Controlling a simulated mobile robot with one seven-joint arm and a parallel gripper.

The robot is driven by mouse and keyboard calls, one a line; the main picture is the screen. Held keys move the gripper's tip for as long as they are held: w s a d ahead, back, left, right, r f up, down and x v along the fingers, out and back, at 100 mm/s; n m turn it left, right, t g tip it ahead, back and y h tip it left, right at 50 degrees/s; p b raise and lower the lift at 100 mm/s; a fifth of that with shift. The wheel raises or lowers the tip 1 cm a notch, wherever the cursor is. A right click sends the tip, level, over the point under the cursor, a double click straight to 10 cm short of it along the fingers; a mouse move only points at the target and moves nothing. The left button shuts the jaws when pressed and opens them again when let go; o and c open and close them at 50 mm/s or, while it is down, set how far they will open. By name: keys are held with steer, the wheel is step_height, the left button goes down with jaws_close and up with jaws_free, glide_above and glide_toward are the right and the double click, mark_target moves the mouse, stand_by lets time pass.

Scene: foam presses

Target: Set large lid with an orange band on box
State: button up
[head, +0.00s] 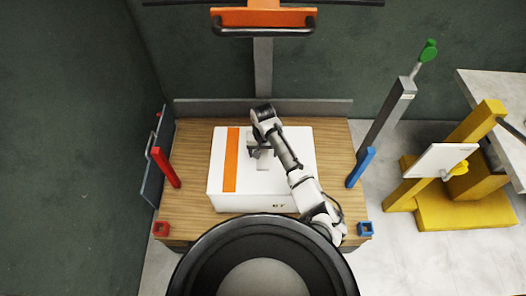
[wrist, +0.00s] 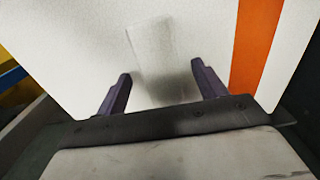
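A large white lid with an orange band (head: 231,160) shows as the top of the white box (head: 240,203) in the middle of the wooden table. Seen from above, it looks level and square with the box; I cannot make out a seam between them. My gripper (head: 258,151) is over the lid, right of the band. In the wrist view my gripper (wrist: 161,70) is open, its two dark fingers well apart. A pale grey rectangular patch (wrist: 152,45), perhaps a grip on the lid, lies between and beyond the fingertips. The orange band (wrist: 252,42) is to their right.
A red post (head: 166,168) and a blue post (head: 360,167) flank the table (head: 190,150). A red socket (head: 161,229) and a blue socket (head: 365,229) sit at its front corners. An orange press head (head: 263,17) stands behind. A yellow stand (head: 465,208) is at right.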

step_height(320, 180, up, 14)
steer(key=b, duration=0.1)
stand_by(0.5)
stand_by(0.5)
